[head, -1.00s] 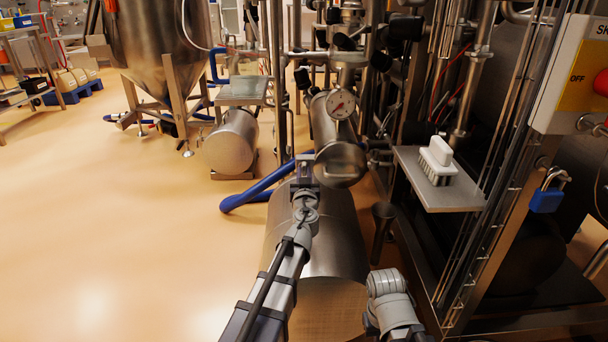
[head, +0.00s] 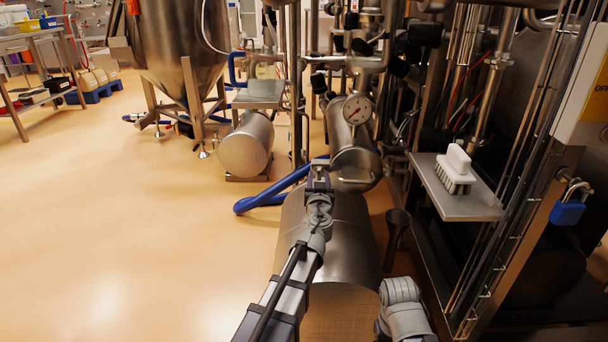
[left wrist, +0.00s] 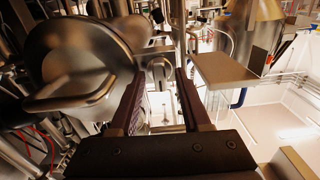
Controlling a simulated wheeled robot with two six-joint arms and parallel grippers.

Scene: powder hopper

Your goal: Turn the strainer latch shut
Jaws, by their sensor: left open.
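My left gripper (head: 318,172) is just left of the lid. The left wrist view shows its two dark fingers (left wrist: 160,78) apart, with a small metal piece (left wrist: 160,72), perhaps the latch, beyond and between the tips. Contact cannot be told. My right gripper is out of view; only part of that arm shows.
A large steel cylinder (head: 335,240) lies below the strainer. A shelf (head: 470,206) with a white brush (head: 457,168) is on the right. A blue hose (head: 275,195) lies behind. Open floor is at left.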

